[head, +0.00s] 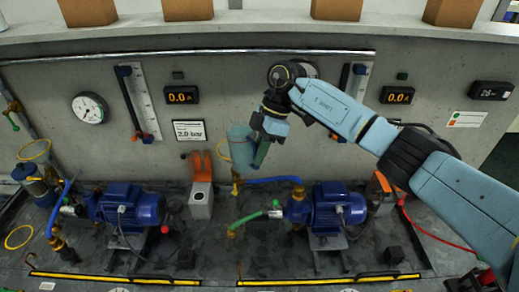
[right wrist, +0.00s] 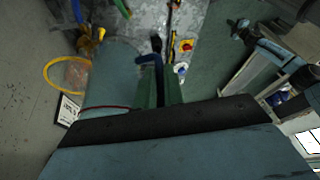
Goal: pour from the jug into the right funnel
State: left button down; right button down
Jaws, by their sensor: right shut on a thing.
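The jug (head: 240,147) is a blue-grey cylinder near the middle of the head view. My right gripper (head: 261,153) is shut on its right side and holds it up in front of the grey wall. The jug looks slightly tilted. The right funnel (head: 221,150) shows as a yellow rim just left of the jug, partly hidden behind it. In the right wrist view the jug (right wrist: 112,75) stands beside my green fingers, with the yellow funnel rim (right wrist: 52,77) to its left. I cannot see the jug's contents or any stream. My left gripper is not in view.
Two blue pumps (head: 130,207) (head: 338,205) stand on the dark bench with hoses around them. Another yellow-rimmed funnel (head: 34,150) is at far left. A grey post with an orange part (head: 200,190) stands below left of the jug. A gauge (head: 89,107) and displays hang on the wall.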

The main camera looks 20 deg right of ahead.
jog(key=shift+s+f+g+b, duration=0.1)
jog(key=shift+f+g+b, duration=0.8)
jog(key=shift+f+b, duration=1)
